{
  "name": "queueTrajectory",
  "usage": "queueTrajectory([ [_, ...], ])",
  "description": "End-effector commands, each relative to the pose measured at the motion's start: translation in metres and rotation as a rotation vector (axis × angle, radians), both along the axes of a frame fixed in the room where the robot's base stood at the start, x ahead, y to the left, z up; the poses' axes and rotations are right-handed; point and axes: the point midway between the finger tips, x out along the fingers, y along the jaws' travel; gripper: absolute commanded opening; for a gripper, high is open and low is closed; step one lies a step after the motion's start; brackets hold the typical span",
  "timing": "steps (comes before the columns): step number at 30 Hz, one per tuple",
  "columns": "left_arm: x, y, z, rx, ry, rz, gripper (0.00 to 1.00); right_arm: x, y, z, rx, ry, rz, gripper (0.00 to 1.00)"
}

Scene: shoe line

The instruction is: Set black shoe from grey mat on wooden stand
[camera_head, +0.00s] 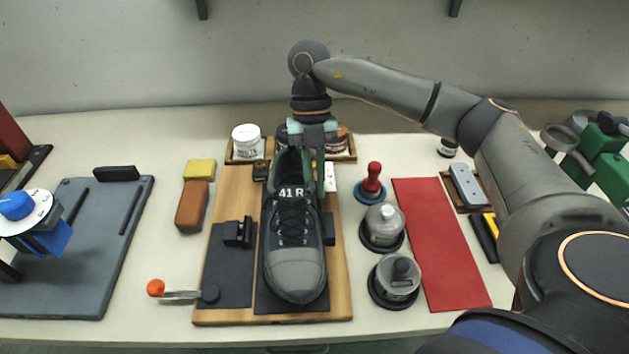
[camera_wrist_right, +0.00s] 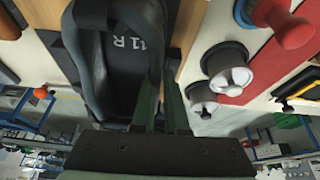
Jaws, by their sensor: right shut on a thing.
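The black shoe (camera_head: 295,268), marked "41 R" on its tongue, is over the wooden stand (camera_head: 340,285), toe toward the front edge. I cannot tell whether its sole touches the dark pad below it. My right gripper (camera_head: 312,140) is at the heel end, shut on the shoe's collar. In the right wrist view, the fingers (camera_wrist_right: 162,92) are at the edge of the shoe (camera_wrist_right: 115,62). A grey mat (camera_head: 85,285) lies at the left with no shoe on it. My left gripper is not in view.
A lever with an orange knob (camera_head: 156,288) sticks out left of the stand. Metal pots (camera_head: 384,226) and a red-handled stamp (camera_head: 373,180) stand close on its right, beside a red mat (camera_head: 440,245). Jars (camera_head: 246,138) stand behind. A brown block (camera_head: 192,206) lies left.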

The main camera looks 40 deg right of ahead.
Motion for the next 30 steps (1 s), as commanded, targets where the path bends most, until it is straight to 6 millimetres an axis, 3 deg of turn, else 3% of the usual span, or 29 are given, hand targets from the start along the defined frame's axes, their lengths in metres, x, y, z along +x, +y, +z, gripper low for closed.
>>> queueTrajectory([
  [24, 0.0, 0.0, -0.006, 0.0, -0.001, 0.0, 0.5, 0.0, 0.0, -0.015, -0.001, 0.002, -0.001, 0.0],
  [25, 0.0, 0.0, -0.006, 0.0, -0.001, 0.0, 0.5, 0.0, 0.0, -0.015, -0.001, 0.002, -0.001, 0.14],
  [30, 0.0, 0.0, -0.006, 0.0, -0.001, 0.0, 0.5, 0.0, 0.0, -0.014, 0.0, 0.0, -0.001, 0.34],
])
